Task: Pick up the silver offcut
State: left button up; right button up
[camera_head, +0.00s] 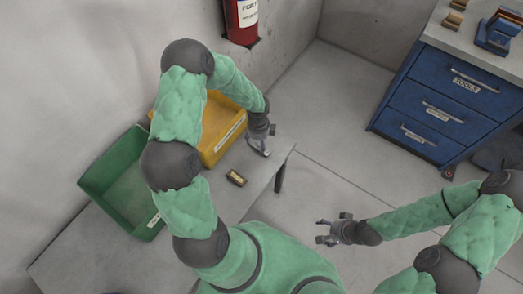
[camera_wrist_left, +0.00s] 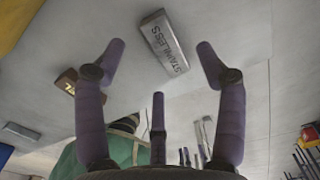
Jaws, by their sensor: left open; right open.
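The silver offcut (camera_wrist_left: 165,42), a bright block marked STAINLESS, lies on the grey table in the left wrist view. In the head view the offcut (camera_head: 258,148) is near the table's right end, partly hidden by my left gripper (camera_head: 261,136). In the left wrist view my left gripper (camera_wrist_left: 160,52) is open, its fingers spread to either side of the offcut with gaps. Nothing is held. My right gripper (camera_head: 320,231) is open and empty over the floor, to the right of the table.
A brown block (camera_head: 236,178) lies on the table (camera_head: 92,250) near the offcut. A yellow bin (camera_head: 224,138) and a green bin (camera_head: 104,168) stand along the wall. A blue tool cabinet (camera_head: 446,92) stands at the right. A fire extinguisher (camera_head: 243,20) hangs on the wall.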

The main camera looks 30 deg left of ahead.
aim_at(260, 149)
pick_arm(q)
jog(key=f, duration=0.1)
jog(key=f+b, duration=0.1)
jog(key=f, duration=0.1)
jog(key=f+b, duration=0.1)
jog(key=shift+d+f, duration=0.3)
jog(key=shift+f, duration=0.1)
jog(key=shift+r, duration=0.1)
grip_shut()
